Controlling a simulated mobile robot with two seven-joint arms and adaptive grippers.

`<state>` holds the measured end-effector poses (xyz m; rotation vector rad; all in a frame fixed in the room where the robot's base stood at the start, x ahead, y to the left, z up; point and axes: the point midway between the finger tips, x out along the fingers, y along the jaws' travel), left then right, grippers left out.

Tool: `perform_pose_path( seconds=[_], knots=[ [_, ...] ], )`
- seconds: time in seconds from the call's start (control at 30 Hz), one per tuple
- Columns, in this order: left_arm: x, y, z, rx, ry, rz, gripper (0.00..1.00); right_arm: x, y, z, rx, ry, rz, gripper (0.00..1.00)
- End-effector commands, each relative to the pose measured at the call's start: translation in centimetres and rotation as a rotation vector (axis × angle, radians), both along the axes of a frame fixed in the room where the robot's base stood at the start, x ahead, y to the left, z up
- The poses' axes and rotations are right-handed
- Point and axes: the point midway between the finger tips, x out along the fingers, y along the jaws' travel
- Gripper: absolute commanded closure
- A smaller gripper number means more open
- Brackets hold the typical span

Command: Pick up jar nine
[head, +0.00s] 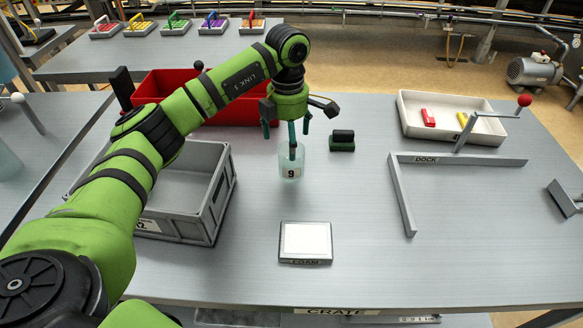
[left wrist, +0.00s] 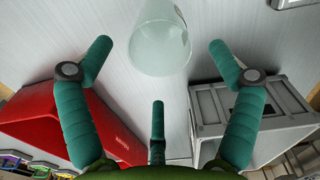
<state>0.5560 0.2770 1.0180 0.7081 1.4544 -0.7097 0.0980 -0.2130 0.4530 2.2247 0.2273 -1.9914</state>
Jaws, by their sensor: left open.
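Jar nine (head: 291,163) is a pale, see-through jar with a white label marked 9, upright on the grey table. It also shows in the left wrist view (left wrist: 158,38), near the top middle. My left gripper (head: 287,133) is open above and partly in front of the jar, its dark teal fingers pointing down. One finger overlaps the jar's upper part in the head view. In the left wrist view, the spread fingertips of my left gripper (left wrist: 158,47) lie on either side of the jar with clear gaps. I see no contact. My right gripper is not in view.
A red bin (head: 172,83) and a grey crate (head: 214,207) stand left of the jar. A framed white panel (head: 306,241) lies in front. The dock rails (head: 462,161) and a white tray (head: 480,133) are right.

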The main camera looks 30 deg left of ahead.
Motion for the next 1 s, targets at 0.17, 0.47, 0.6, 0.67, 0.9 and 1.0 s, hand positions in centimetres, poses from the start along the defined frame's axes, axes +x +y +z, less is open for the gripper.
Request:
perform_pose_path(
  seconds=[0.17,0.47,0.6,0.67,0.9,1.0],
  knots=[
    [0.0,-0.1,-2.1,-0.001,-0.001,0.0,0.09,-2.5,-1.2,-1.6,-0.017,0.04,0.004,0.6],
    [-0.1,-0.3,-5.0,-0.002,0.005,-0.001,0.09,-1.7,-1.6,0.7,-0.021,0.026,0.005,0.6],
    [0.0,-0.3,-7.3,-0.002,0.004,0.001,0.09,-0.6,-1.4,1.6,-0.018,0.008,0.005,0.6],
    [0.0,-0.3,-8.0,-0.002,0.002,0.0,0.09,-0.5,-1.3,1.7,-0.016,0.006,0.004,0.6],
    [0.1,-0.3,-8.7,-0.002,-0.001,-0.001,0.09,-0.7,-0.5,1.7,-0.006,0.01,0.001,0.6],
    [0.1,-0.3,-8.7,-0.001,-0.001,-0.001,0.21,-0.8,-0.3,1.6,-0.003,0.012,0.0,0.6]
  ],
)
